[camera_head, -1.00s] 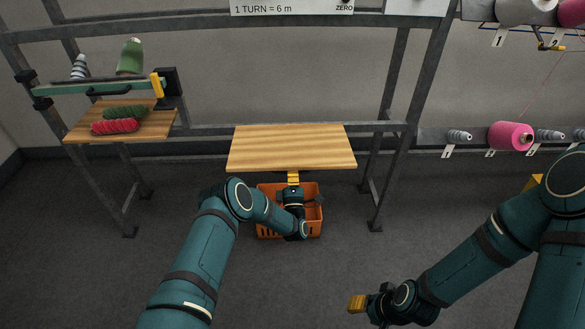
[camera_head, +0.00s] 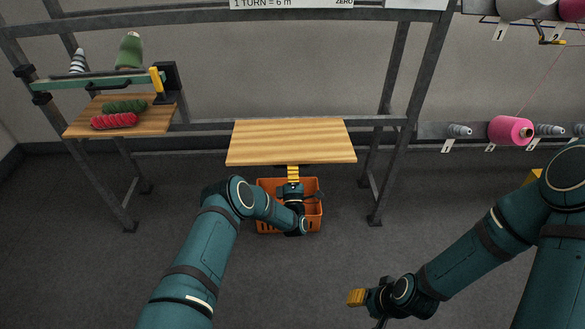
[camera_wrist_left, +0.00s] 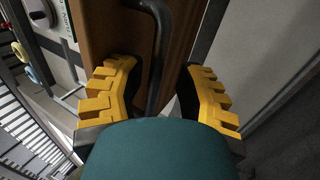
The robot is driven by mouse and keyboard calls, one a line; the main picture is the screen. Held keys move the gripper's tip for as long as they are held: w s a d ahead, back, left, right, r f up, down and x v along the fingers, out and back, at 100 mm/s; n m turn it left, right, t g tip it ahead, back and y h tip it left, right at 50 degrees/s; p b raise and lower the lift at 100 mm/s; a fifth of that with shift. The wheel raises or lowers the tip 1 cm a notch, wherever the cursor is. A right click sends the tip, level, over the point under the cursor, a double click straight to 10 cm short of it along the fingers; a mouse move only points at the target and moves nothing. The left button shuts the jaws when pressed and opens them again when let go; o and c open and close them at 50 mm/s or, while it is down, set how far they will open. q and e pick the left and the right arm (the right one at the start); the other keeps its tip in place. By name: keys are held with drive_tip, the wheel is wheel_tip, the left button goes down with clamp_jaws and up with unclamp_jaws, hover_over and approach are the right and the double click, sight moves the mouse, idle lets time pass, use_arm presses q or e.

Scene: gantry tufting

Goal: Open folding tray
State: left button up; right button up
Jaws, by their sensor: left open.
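The folding tray (camera_head: 291,141) is a wooden board that looks roughly level at the grey frame in the head view. My left gripper (camera_head: 293,174) is at the middle of its near edge. In the left wrist view, the yellow fingers of my left gripper (camera_wrist_left: 160,92) are spread apart. A dark bent handle (camera_wrist_left: 157,60) runs between them beside the brown wood of the tray (camera_wrist_left: 105,35), with gaps to the fingers. My right gripper (camera_head: 357,297) is low in the head view, well away from the tray; whether it is open is unclear.
An orange crate (camera_head: 266,217) stands on the floor below the tray, partly behind my left arm. A wooden shelf (camera_head: 155,124) with red and green rolls is at left. A pink cone (camera_head: 510,130) is on a rack at right. Grey frame posts flank the tray.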

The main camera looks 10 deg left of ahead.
use_arm(q)
drive_tip(key=v, duration=1.2)
